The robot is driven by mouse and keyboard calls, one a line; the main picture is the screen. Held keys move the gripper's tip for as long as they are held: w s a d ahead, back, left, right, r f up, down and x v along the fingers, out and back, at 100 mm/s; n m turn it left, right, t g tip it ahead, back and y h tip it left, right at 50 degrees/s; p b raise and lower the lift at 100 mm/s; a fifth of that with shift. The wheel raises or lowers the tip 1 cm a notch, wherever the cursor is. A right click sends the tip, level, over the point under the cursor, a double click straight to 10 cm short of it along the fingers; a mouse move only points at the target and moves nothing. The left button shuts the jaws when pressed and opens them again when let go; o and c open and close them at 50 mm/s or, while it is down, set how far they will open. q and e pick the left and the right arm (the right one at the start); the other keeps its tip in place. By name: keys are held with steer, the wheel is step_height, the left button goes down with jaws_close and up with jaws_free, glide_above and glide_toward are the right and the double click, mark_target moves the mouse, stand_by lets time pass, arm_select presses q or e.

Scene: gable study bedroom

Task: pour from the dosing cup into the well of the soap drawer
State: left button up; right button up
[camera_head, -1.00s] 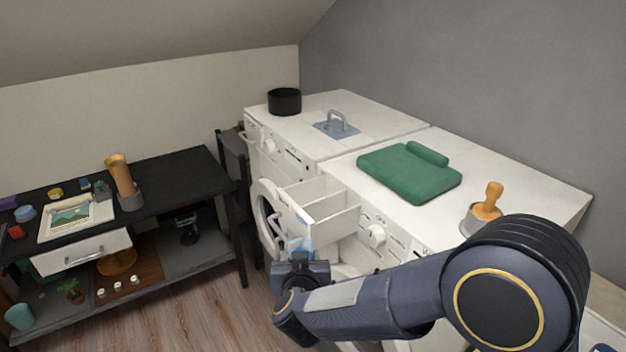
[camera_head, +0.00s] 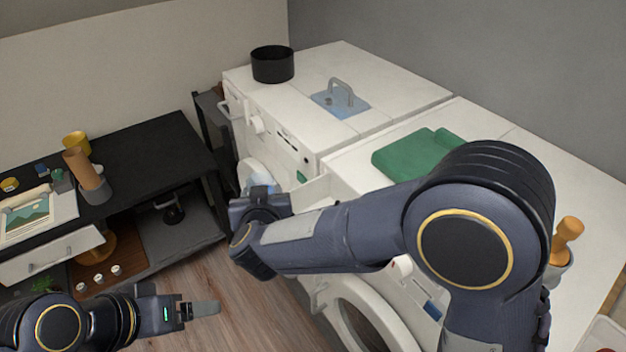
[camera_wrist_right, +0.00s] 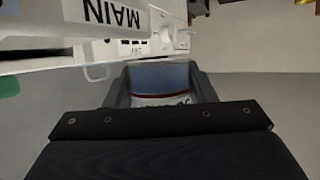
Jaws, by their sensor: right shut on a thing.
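My right gripper (camera_head: 260,190) is shut on the dosing cup (camera_head: 262,178), a small translucent bluish cup. In the right wrist view the cup (camera_wrist_right: 160,78) sits between the dark fingers, with a thin red line and dark marking on it. I cannot tell its tilt or contents. The soap drawer (camera_head: 314,190) is pulled out of the front washer, to the right of the cup; my right arm hides much of it. In the wrist view the white drawer (camera_wrist_right: 35,15) shows upside-down "MAIN" lettering. The well's inside is hidden. My left gripper (camera_head: 200,307) is empty at lower left, its finger gap unclear.
The washer's round door (camera_head: 370,315) stands below my right arm. A green towel (camera_head: 415,152) lies on the washer top, and a black pot (camera_head: 272,64) stands at the back. A dark shelf table (camera_head: 150,150) is at left. Open floor (camera_head: 235,280) lies between.

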steer(key=shift+d+r, duration=0.1)
stand_by(0.3)
steer(key=shift+d+r+m+y, duration=0.15)
steer(key=shift+d+m+y, duration=0.25)
steer(key=shift+m, duration=0.1)
steer(key=shift+w+d+r+m+g+y, duration=0.3)
steer(key=shift+d+r+m+g+y, duration=0.15)
steer(key=shift+d+m, duration=0.2)
steer(key=shift+w+d+f+m+y, duration=0.1)
steer(key=shift+d+f+m+y, duration=0.15)
steer(key=shift+m+y, duration=0.1)
steer(key=shift+w+d+f+m+b, duration=0.15)
steer(key=shift+d+f+m+b, duration=0.25)
steer(key=shift+b, duration=0.35)
steer(key=shift+r+y, duration=0.25)
steer(key=shift+y, duration=0.05)
steer(key=shift+g+b, duration=0.25)
steer(key=shift+b, duration=0.05)
steer(key=shift+w+d+r+m+b, duration=0.1)
steer(key=shift+d+m+b, duration=0.15)
steer(key=shift+m+b, duration=0.05)
